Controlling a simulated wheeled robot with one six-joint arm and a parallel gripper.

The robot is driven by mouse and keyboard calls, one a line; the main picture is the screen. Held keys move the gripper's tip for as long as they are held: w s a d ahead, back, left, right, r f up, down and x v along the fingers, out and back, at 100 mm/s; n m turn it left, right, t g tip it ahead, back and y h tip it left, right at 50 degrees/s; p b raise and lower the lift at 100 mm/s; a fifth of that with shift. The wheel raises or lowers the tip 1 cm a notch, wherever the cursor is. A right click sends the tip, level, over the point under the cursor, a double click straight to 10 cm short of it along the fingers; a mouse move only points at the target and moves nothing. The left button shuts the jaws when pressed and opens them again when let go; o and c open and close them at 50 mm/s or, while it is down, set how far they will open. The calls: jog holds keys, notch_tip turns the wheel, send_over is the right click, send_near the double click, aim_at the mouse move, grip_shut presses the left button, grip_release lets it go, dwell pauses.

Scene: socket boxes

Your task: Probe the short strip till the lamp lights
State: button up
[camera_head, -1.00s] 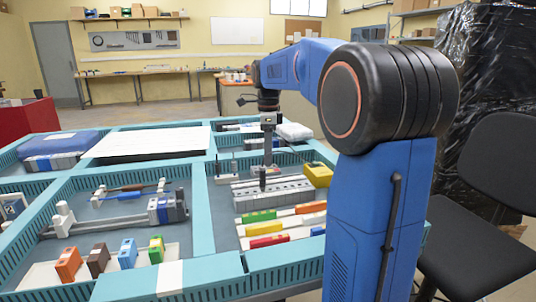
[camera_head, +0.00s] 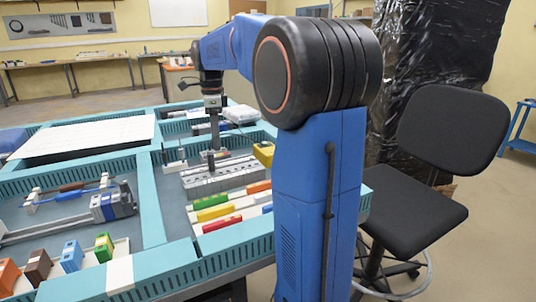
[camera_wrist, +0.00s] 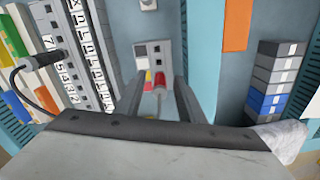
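My gripper (camera_wrist: 160,82) points down in the wrist view, its two fingers apart with a gap between them. Beyond the gap is a small pale block (camera_wrist: 153,54) with dark holes; red and yellow parts show beside it. Whether this is the short strip or its lamp, I cannot tell. In the head view my gripper (camera_head: 212,140) is above the grey strips (camera_head: 220,176). No lit lamp can be made out.
Coloured blocks (camera_head: 213,213) lie in front of the strips, and a yellow block (camera_head: 264,153) stands to their right. Teal tray walls (camera_head: 150,195) divide the table. A stack of grey and blue blocks (camera_wrist: 270,82) is right of the gripper. A black chair (camera_head: 405,225) stands right.

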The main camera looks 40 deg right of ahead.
grip_shut()
jog(key=shift+r, duration=1.75)
notch_tip(320, 180, up, 4)
jog(key=a, duration=0.2)
jog(key=shift+w+f, duration=0.15)
jog(key=shift+f, duration=1.15)
jog(key=shift+w+f, duration=0.15)
jog(key=shift+f, duration=1.15)
jog(key=shift+r, duration=0.1)
